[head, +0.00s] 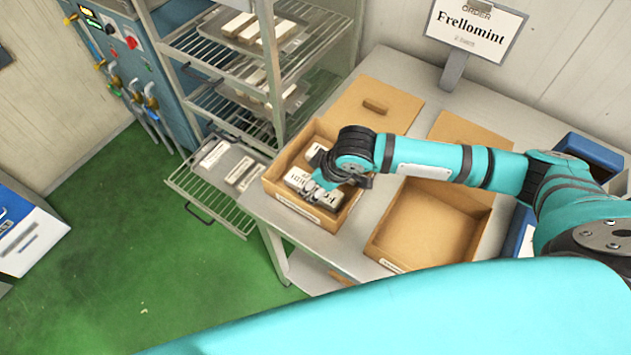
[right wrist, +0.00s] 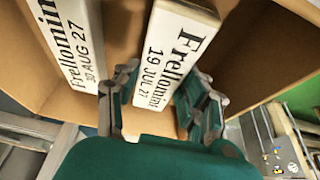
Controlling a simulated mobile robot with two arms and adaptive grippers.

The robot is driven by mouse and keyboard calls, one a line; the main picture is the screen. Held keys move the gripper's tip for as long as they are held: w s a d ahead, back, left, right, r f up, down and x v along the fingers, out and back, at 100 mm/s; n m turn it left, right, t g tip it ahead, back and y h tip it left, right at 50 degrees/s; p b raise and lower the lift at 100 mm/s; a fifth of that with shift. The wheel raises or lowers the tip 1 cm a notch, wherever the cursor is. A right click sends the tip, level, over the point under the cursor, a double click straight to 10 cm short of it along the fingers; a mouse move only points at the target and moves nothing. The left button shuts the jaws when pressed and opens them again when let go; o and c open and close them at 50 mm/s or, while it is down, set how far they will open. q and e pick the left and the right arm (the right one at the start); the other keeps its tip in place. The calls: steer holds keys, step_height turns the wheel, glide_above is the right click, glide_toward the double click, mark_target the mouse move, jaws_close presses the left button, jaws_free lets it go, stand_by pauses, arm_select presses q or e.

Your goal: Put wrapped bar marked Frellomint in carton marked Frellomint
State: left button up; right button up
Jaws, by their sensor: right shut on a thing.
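My right gripper (head: 322,186) is inside the left open carton (head: 333,222) on the steel table, shut on a white wrapped bar (head: 299,181). In the right wrist view the fingers (right wrist: 162,100) are on both sides of this bar (right wrist: 172,60), which reads Frellomint, 19 JUL 27. A second bar (right wrist: 72,40) beside it in the carton reads Frellomint, 30 AUG 27. I cannot tell whether the held bar touches the carton's floor. The carton's front label (head: 297,207) is too small to read. My left gripper is not in view.
An empty open carton (head: 400,249) stands to the right. A sign (head: 476,27) reads Order, Frellomint. Blue boxes (head: 590,152) are at right.

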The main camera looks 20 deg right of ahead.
steer(key=o, duration=1.8)
steer(key=shift+c, duration=0.2)
step_height(320, 180, up, 8)
steer(key=p, duration=0.9)
